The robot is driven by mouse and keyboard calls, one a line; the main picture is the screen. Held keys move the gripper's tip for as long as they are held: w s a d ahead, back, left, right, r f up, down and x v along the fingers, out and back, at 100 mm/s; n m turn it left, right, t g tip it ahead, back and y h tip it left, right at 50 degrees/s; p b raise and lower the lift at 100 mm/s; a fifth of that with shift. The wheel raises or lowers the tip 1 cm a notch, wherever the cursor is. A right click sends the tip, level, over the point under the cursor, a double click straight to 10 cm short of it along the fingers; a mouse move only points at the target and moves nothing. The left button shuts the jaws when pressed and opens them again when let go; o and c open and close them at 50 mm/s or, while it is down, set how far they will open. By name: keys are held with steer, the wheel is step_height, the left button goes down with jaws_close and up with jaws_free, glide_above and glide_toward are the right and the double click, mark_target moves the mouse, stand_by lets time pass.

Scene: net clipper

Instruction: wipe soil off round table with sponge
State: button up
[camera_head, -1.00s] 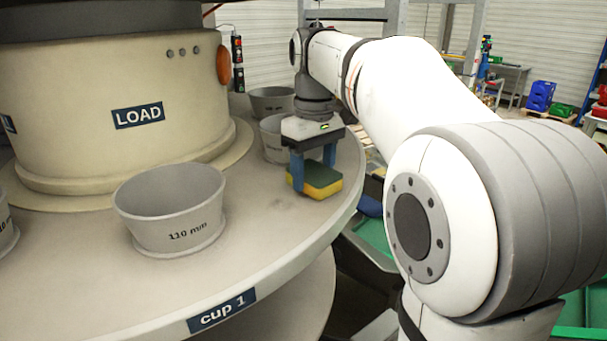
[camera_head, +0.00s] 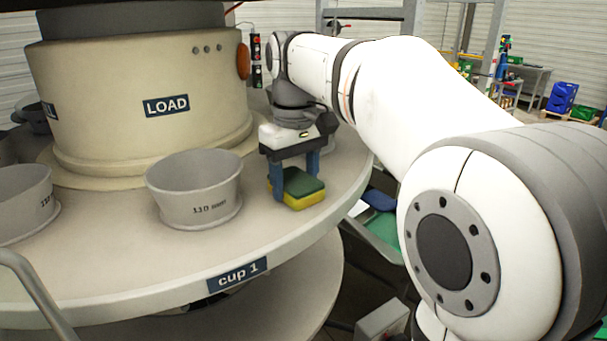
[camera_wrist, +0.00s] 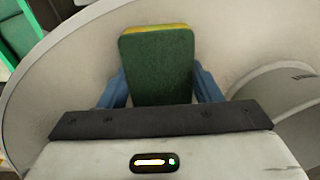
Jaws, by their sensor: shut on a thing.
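The sponge (camera_head: 303,185), green on top and yellow below, is between the two blue fingers of my gripper (camera_head: 295,182), which is shut on it. It is low over the round table (camera_head: 120,250), right of the front cup; I cannot tell for sure whether it touches the top. In the wrist view the sponge (camera_wrist: 158,65) points away from my gripper (camera_wrist: 160,95), with the pale table (camera_wrist: 75,75) around it. I see no clear soil patch now; the surface under the sponge is hidden.
A grey cup marked 110 mm (camera_head: 195,195) stands just left of the sponge, and it shows at the right of the wrist view (camera_wrist: 285,105). Another cup (camera_head: 22,205) is at the left edge. The cream LOAD column (camera_head: 140,105) rises behind. The table's rim is close on the right.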

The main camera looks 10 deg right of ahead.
mark_target(289, 183)
steer(key=shift+s+a, duration=0.5)
steer(key=shift+a, duration=0.1)
step_height(289, 183, up, 8)
steer(key=p, duration=0.7)
